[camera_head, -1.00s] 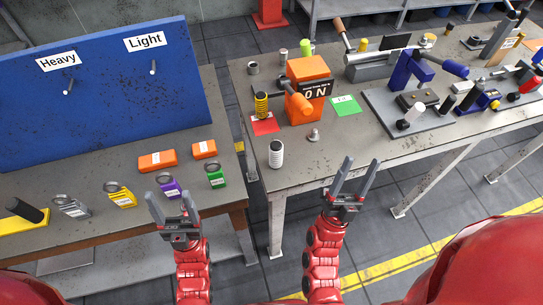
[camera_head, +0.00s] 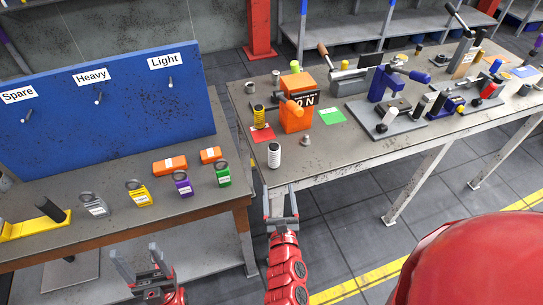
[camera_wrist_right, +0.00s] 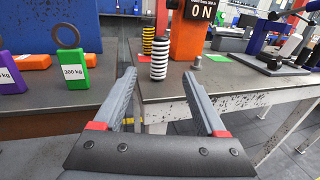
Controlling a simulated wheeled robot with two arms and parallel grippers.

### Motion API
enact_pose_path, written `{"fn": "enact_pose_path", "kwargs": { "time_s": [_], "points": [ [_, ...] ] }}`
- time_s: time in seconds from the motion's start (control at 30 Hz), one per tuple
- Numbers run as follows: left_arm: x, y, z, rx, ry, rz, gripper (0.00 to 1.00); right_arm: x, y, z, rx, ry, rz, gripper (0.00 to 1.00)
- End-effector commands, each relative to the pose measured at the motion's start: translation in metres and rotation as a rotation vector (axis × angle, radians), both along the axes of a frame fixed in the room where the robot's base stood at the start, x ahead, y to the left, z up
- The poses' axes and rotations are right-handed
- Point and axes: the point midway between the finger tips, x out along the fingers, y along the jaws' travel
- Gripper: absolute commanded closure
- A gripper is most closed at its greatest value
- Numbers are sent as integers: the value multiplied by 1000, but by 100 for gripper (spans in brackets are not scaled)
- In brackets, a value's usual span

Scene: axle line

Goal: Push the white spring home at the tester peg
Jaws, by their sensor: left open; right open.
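The white spring (camera_head: 274,155) stands upright at the near left corner of the tester's table. The orange tester (camera_head: 296,113) with its 0 N display stands behind it. A yellow spring (camera_head: 259,117) stands at the tester's left, by a red pad. I cannot make out the tester peg for certain. My right gripper (camera_head: 279,190) is open and empty, in front of the table edge and short of the white spring. In the right wrist view the white spring (camera_wrist_right: 158,58) shows beyond and between the open fingers. My left gripper (camera_head: 135,250) is open and empty before the left bench.
The left bench carries a blue board (camera_head: 110,110), orange blocks (camera_head: 170,165) and several labelled weights such as the green one (camera_head: 223,175). A small grey knob (camera_head: 305,139) and a green pad (camera_head: 332,116) lie near the tester. A gap separates the two tables.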

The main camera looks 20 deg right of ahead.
Motion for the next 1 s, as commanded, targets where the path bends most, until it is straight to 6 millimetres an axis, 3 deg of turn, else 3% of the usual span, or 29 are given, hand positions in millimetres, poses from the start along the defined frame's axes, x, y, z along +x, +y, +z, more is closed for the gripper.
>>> {"fn": "enact_pose_path", "kwargs": {
  "time_s": [0.53, 0.87, 1.0],
  "points": [
    [0, 0, 5, 0, 0, 0, 32, 86, -20, 1, -4, 2, 1, 26],
    [0, 0, 10, 0, 0, 0, 32, 112, -26, -1, -6, 4, 3, 26],
    [0, 0, 14, 0, 0, 0, 32, 131, -31, -3, -6, 4, 1, 26]
  ]
}}
